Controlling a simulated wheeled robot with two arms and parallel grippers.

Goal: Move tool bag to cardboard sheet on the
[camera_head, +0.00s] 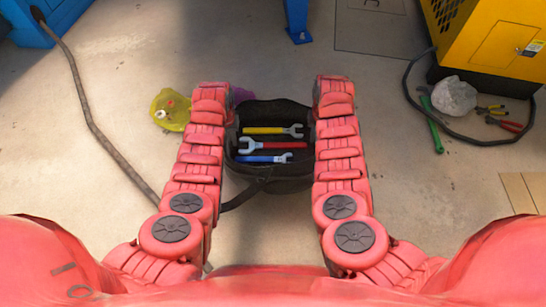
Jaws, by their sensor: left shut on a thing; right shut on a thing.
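The black tool bag (268,178) is between my two forearms in the middle of the head view, its open top facing up. Three wrenches, yellow, red and blue, lie inside it. My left gripper (229,122) is at the bag's left side and my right gripper (316,112) at its right side, both shut on the bag. My arms largely hide the fingers. A strap hangs from the bag's near side toward the left. A tan cardboard sheet (522,190) lies on the floor at the right edge, partly cut off by the frame.
A yellow machine (487,45) stands at the upper right. A black cable, a green tool (432,122), a crumpled pale bag (454,97) and pliers (505,123) lie near it. A yellow item (170,108) and a long hose (95,125) lie left.

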